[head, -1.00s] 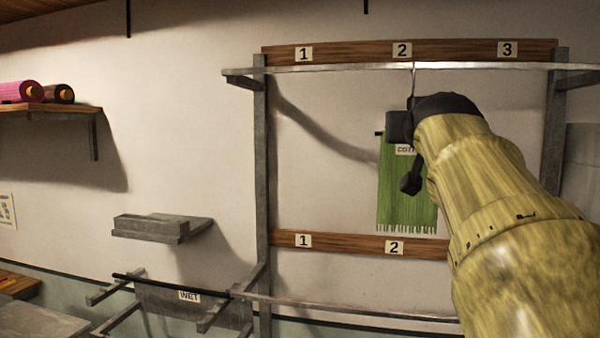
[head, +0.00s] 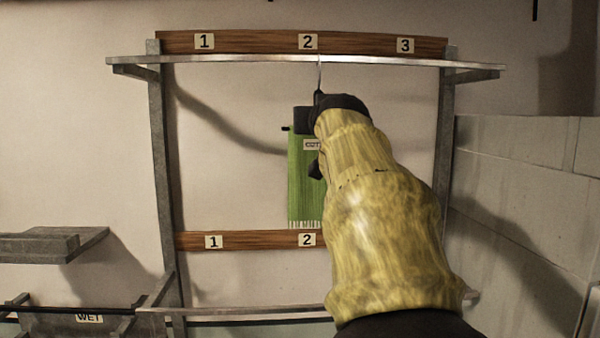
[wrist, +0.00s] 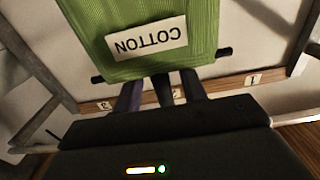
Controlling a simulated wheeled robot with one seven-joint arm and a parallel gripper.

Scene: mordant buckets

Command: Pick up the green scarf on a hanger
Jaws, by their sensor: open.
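The green scarf (head: 302,185) hangs fringe-down from a dark hanger under the top rail (head: 250,60), below the upper "2" plate. My arm hides its right side in the head view. In the wrist view the scarf (wrist: 200,35) appears upside down, with a white "COTTON" label. The hanger's dark bar (wrist: 223,52) shows at the scarf's edge. My gripper (wrist: 158,84) is open, its two dark fingers reaching towards the middle of the bar. A dark piece shows between them; I cannot tell whether they touch it. In the head view the fingertips are hidden.
The rack has grey posts (head: 163,160) and a lower wooden board (head: 250,240) with number plates. A grey shelf (head: 50,245) and a "WET" sign (head: 89,317) are at the left. A pale block wall (head: 520,180) stands at the right. The rail beside the scarf is clear.

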